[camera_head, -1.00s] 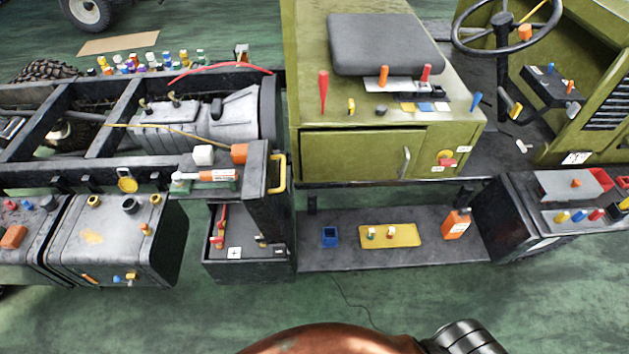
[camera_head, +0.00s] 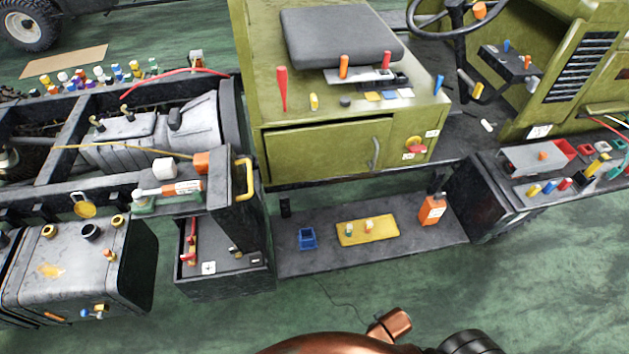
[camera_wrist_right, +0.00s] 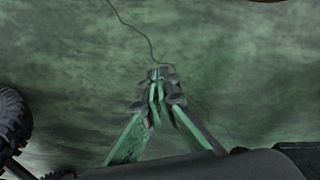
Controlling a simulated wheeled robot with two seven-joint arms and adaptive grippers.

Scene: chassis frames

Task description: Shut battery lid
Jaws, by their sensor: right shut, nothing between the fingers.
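The battery box (camera_head: 222,283) is a dark open-topped box at the left of the low step in the head view. Red parts and a white plus label show inside it. A dark upright panel (camera_head: 221,184) with a yellow handle (camera_head: 245,179) stands over its back; it looks like the lid, raised. My right gripper (camera_wrist_right: 157,78) shows in the right wrist view, its green-edged fingers shut and empty above the green floor, with no box or lid near it in that view. My left gripper is not in view.
The low step (camera_head: 440,238) holds a blue tray (camera_head: 307,238), a yellow mat (camera_head: 382,231) and an orange bottle (camera_head: 432,211). A grey tank (camera_head: 75,270) stands left of the battery box. Green floor in front is clear except for a thin cable (camera_head: 340,300).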

